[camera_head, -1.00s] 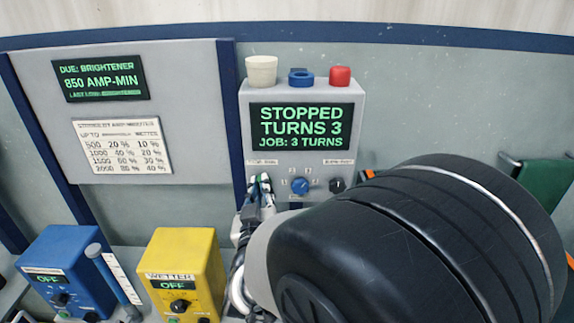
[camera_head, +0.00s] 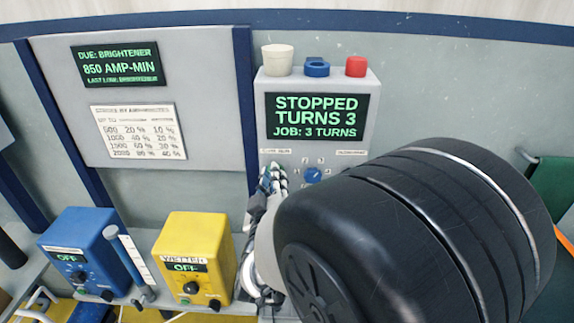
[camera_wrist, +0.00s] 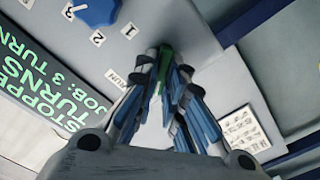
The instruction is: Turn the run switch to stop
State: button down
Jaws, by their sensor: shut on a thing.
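The control box (camera_head: 318,82) has a green-lettered display (camera_head: 317,117) reading STOPPED, TURNS 3, JOB: 3 TURNS. My gripper (camera_head: 271,178) is at the box's lower left, below a small label, and its fingers cover the run switch there. In the wrist view the fingertips (camera_wrist: 165,55) are closed around a small green part, which I take to be the run switch (camera_wrist: 165,56). Most of it is hidden between the fingers, so I cannot tell its exact angle.
A blue numbered dial (camera_head: 313,175) is just right of my gripper. A yellow WETTER unit (camera_head: 205,236) and a blue unit (camera_head: 85,232) stand lower left, both showing OFF. My arm hides the lower right.

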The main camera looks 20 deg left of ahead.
jog(key=shift+r, duration=0.1)
jog(key=c, duration=1.7)
grip_release()
jog(key=v, duration=1.2)
jog(key=shift+a, duration=0.1)
